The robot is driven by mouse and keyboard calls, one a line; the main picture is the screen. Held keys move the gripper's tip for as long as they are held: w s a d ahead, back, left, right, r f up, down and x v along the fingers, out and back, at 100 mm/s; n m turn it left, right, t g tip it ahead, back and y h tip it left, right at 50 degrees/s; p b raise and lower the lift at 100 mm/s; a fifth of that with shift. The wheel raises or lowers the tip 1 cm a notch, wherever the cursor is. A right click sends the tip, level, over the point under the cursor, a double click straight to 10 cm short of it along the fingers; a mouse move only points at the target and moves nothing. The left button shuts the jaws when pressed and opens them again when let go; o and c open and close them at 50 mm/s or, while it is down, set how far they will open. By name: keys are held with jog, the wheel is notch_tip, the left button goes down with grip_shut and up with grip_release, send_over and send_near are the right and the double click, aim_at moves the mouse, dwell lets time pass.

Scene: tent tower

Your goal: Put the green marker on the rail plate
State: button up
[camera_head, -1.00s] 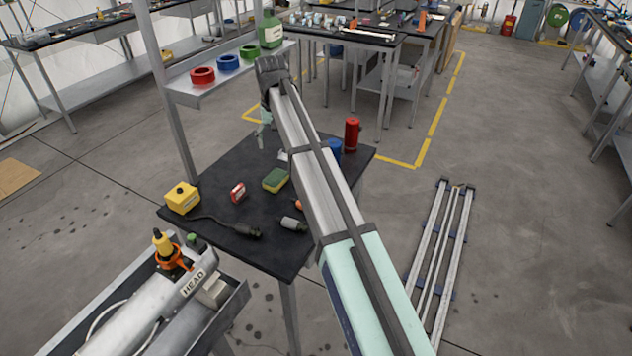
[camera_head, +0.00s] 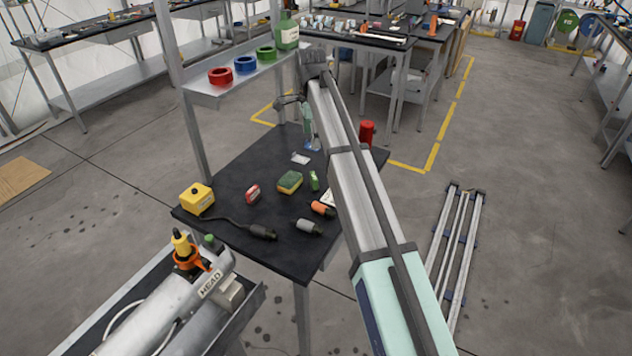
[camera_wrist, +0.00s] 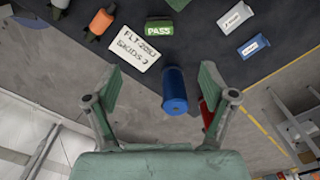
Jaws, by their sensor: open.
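The green marker, a small green block lettered PASS (camera_wrist: 165,28), lies on the dark table top. In the head view the green marker (camera_head: 314,181) is beside the green-yellow sponge. A white plate (camera_wrist: 136,47), lettered roughly "FLT... SKIDS", lies close to it; it shows partly beside my arm in the head view (camera_head: 328,197). I cannot tell which of these is the rail plate. My gripper (camera_wrist: 158,88) is open, empty and above the table; in the head view it hangs over the table's far part (camera_head: 306,125).
A blue cylinder (camera_wrist: 175,92) stands between my fingers' lines of view, with a red cylinder (camera_wrist: 207,110) near the right finger. Orange (camera_head: 322,208) and grey (camera_head: 308,226) connectors lie nearer. A shelf post (camera_head: 184,95) rises at the table's left.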

jog(key=p, duration=0.3)
send_near(314, 175)
jog(key=f, duration=0.5)
jog(key=shift+s+a+f, duration=0.15)
jog(key=shift+a+f, duration=0.05)
jog(key=shift+a, duration=0.05)
jog(key=shift+d+f+p, duration=0.15)
jog(key=shift+f+p, duration=0.45)
jog(key=shift+f, duration=0.7)
jog(key=shift+d+f+p, duration=0.1)
jog(key=shift+f+p, duration=0.5)
jog(key=shift+f, duration=0.7)
jog(key=c, duration=1.3)
jog(key=shift+r, duration=0.1)
